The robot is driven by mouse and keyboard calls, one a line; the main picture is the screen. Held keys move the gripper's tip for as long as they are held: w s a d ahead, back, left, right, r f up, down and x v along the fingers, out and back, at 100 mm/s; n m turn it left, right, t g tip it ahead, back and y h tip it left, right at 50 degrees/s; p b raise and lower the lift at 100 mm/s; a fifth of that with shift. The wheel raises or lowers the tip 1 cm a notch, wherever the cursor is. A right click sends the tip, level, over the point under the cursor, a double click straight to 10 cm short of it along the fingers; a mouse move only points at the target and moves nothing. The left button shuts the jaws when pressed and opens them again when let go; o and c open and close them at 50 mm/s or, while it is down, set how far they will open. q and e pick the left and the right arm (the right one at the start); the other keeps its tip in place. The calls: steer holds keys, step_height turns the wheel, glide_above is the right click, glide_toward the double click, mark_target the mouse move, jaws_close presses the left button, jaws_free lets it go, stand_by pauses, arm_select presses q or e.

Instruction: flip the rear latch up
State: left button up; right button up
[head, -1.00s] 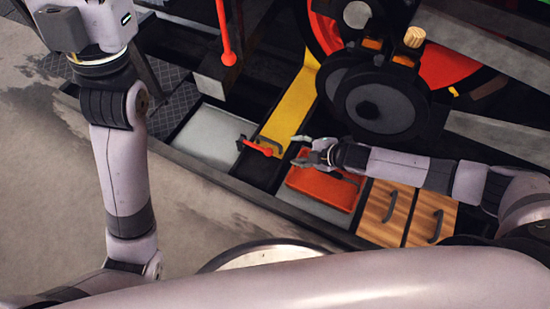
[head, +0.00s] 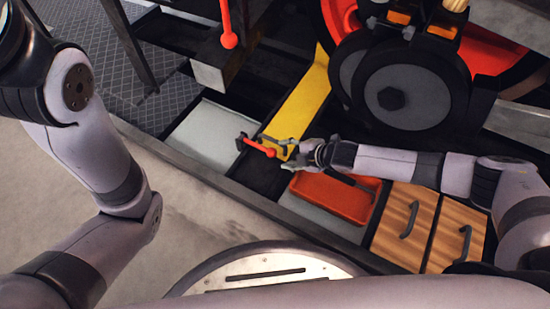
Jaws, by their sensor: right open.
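A small red latch (head: 257,146) with a rounded end lies nearly flat on a dark bracket at the end of a yellow strip (head: 303,103). I take it for the rear latch. My right gripper (head: 277,150) is open and comes in from the right. Its fingers are at the latch's rounded right end, one beyond it and one on the near side. I cannot tell whether they touch it. My left arm runs up the left side, and its gripper is out of the picture.
An orange-red tray (head: 335,197) sits below my right forearm, beside two wooden drawers (head: 404,220) with dark handles. A red lever with a ball end (head: 228,38) hangs above. Dark round wheel parts (head: 408,95) stand behind. A pale grey panel (head: 211,135) lies left of the latch.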

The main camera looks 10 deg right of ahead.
mark_target(275, 153)
steer(key=b+x, duration=0.4)
steer(key=x, duration=0.3)
steer(key=shift+w+f, duration=0.1)
jaws_close()
stand_by(0.5)
